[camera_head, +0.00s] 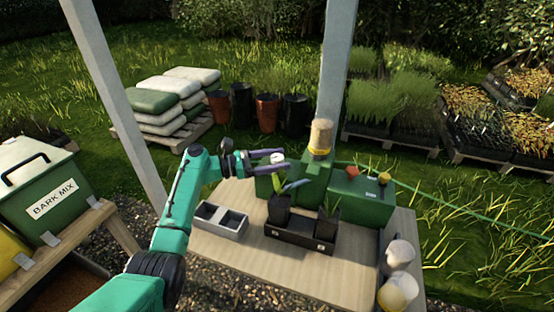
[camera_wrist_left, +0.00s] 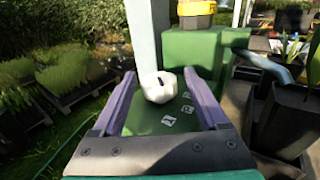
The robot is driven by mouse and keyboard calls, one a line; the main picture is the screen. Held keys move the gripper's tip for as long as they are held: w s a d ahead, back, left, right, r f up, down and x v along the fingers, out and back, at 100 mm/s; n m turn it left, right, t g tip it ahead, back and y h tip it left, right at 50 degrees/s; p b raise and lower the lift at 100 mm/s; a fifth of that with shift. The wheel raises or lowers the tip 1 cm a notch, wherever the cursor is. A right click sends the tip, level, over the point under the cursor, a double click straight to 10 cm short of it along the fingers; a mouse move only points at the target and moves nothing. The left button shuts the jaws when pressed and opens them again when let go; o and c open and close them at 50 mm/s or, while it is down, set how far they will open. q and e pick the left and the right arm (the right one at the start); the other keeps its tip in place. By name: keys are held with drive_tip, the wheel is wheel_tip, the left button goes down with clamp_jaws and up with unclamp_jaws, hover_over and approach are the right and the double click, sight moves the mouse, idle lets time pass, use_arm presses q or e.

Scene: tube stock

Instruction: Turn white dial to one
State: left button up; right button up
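The white dial (camera_wrist_left: 158,87) is a rounded knob with a dark slot-like mark on its top, on a green panel (camera_wrist_left: 150,124) of the green machine (camera_head: 318,176). Small white characters (camera_wrist_left: 180,109) are on the panel beside the dial, tilted and hard to read. My left gripper (camera_wrist_left: 159,73) is open, with one purple finger on each side of the dial and a small gap showing on both sides. In the head view the left gripper (camera_head: 274,160) reaches in from the left at the dial (camera_head: 278,158). My right gripper is not in view.
Potted plants (camera_head: 280,208) in a dark tray (camera_head: 300,236) stand close in front of the machine. A grey two-cell tray (camera_head: 220,221) sits on the wooden table (camera_head: 262,267).

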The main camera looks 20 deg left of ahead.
use_arm(q)
drive_tip(key=b+v, duration=0.1)
drive_tip(key=v, duration=1.3)
drive_tip(key=shift+s+a+b, duration=0.15)
drive_tip(key=shift+a+b, duration=0.1)
drive_tip(key=shift+b, duration=0.15)
